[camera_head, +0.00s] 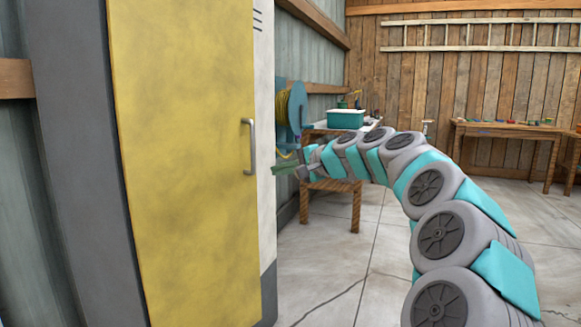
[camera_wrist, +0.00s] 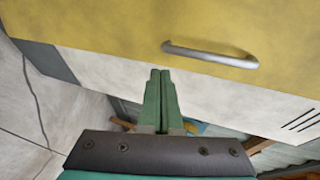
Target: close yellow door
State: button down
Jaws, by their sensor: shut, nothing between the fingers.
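The yellow door (camera_head: 185,150) fills the left of the head view, upright on a tall cabinet. It also shows across the top of the wrist view (camera_wrist: 110,25). I see no clear gap along its handle-side edge, but cannot tell if it is fully shut. Its grey bar handle (camera_head: 249,147) is near the right edge; it is also in the wrist view (camera_wrist: 210,54). My gripper (camera_head: 275,170) is shut and empty, just right of the handle and apart from it. In the wrist view its green fingertips (camera_wrist: 160,72) overlap the white panel; contact cannot be told.
The cabinet's white panel (camera_head: 265,120) with dark slots borders the door. A blue hose reel (camera_head: 297,105) hangs on the wall behind my gripper. A wooden table with a teal box (camera_head: 346,119) stands beyond. The concrete floor (camera_head: 335,265) right of the cabinet is clear.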

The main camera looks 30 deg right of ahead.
jog(key=r+x, duration=0.1)
jog(key=x, duration=0.7)
jog(key=shift+w+p, duration=0.35)
jog(key=shift+a+r, duration=0.15)
